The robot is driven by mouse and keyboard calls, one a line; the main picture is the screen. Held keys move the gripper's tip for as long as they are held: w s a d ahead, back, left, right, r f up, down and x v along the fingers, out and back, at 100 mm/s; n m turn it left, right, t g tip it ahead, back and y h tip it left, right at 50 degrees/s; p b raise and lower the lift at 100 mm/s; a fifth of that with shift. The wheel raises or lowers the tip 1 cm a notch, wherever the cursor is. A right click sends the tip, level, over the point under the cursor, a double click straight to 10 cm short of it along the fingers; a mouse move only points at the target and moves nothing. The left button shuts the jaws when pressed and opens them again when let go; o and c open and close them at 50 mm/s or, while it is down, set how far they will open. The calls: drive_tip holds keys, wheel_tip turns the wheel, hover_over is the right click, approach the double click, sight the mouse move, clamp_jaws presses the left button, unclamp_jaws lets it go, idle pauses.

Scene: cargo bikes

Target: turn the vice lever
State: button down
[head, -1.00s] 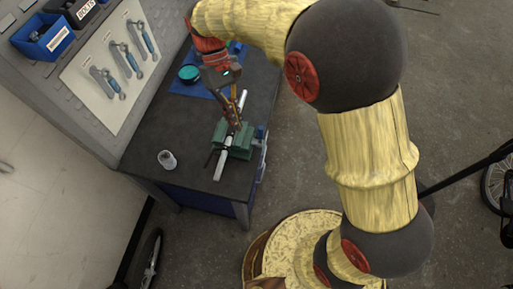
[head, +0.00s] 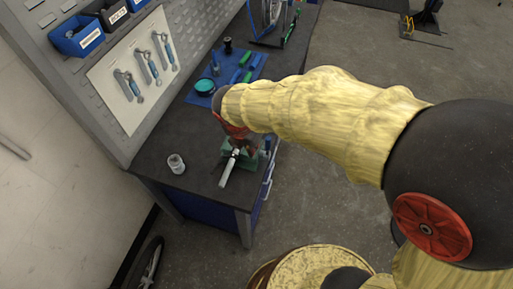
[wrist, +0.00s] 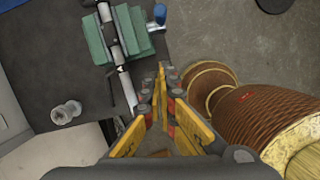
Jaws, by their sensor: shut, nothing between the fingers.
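The green vice (head: 252,160) is fixed near the bench's front edge. It also shows at the top of the wrist view (wrist: 98,40). A silver tube (head: 229,172) lies across it, also in the wrist view (wrist: 127,87). A short part with a blue-grey knob (wrist: 160,14) sticks out at the vice's right in the wrist view; I cannot tell for certain that it is the lever. My gripper (wrist: 161,68) is shut and empty, its yellow fingers together just below and right of the vice in that view. In the head view my arm hides its fingertips.
A small metal cup (head: 176,163) stands on the dark bench left of the vice. A teal round tin (head: 205,86) and tools lie on a blue mat behind. The wall panel (head: 130,60) with hanging wrenches bounds the left. Floor is open at the right.

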sight(268, 148)
drive_tip(key=w+d+f+b, duration=0.2)
drive_tip(key=w+f, duration=0.3)
drive_tip(key=f, duration=0.3)
drive_tip(key=shift+w+d+f, duration=0.25)
drive_tip(key=shift+d+f, duration=0.15)
drive_tip(key=shift+d, duration=0.3)
drive_tip(key=shift+w+d+r+p, duration=0.2)
drive_tip(key=shift+w+p, duration=0.25)
drive_tip(key=shift+p, duration=0.45)
drive_tip(key=shift+w+d+r+p, duration=0.15)
drive_tip(key=shift+w+p, duration=0.3)
drive_tip(key=shift+p, duration=0.45)
drive_tip(key=shift+a, duration=0.15)
